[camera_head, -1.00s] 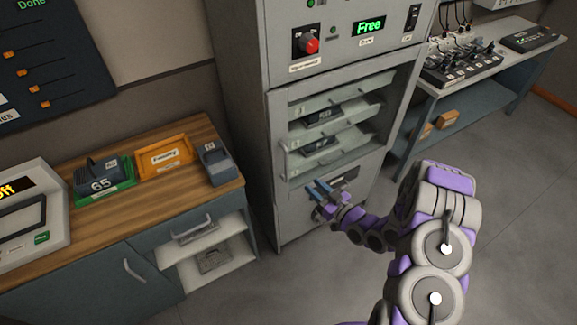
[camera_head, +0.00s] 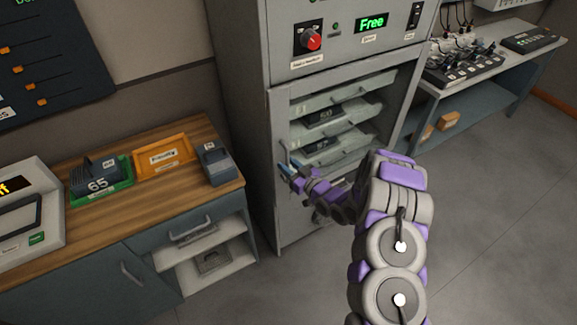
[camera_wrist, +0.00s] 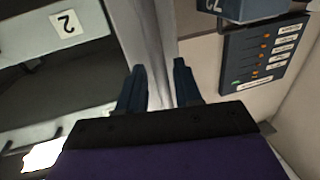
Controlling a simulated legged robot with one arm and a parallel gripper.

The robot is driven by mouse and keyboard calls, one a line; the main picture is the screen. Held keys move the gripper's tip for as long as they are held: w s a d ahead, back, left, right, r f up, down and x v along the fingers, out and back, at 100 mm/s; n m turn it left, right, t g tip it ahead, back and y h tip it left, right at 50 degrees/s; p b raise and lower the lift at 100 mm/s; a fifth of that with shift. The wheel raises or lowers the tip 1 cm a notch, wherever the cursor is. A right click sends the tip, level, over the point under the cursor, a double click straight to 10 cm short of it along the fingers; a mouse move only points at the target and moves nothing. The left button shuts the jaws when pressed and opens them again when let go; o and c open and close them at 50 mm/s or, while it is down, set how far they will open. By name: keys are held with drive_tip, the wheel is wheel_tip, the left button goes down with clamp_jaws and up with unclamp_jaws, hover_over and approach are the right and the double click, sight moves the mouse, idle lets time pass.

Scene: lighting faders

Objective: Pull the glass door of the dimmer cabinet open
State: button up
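The grey dimmer cabinet (camera_head: 243,130) stands in the middle of the head view. Its glass door (camera_head: 355,82) looks closed over several shelves with numbered dark modules. The door's upright handle (camera_head: 283,153) is on its left side. My gripper (camera_head: 286,171) is at the lower end of this handle, its blue fingers pointing left. In the wrist view my gripper (camera_wrist: 158,88) has its two dark fingers apart, with a grey upright strip of the cabinet front showing between and beyond them. I cannot tell whether the handle lies between the fingers or touches them.
A panel with a red knob (camera_head: 313,41) and a green "Free" display (camera_head: 371,23) is above the door. A wooden-topped counter (camera_head: 205,133) with trays stands left. A bench (camera_head: 500,65) with equipment stands right. The floor (camera_head: 480,200) at right is clear.

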drive_tip(key=shift+w+a, duration=0.1)
drive_tip(key=shift+a, duration=0.45)
drive_tip(key=shift+d, duration=0.45)
drive_tip(key=c, duration=0.3)
drive_tip(key=shift+a, duration=0.1)
clamp_jaws()
drive_tip(key=shift+r, duration=0.1)
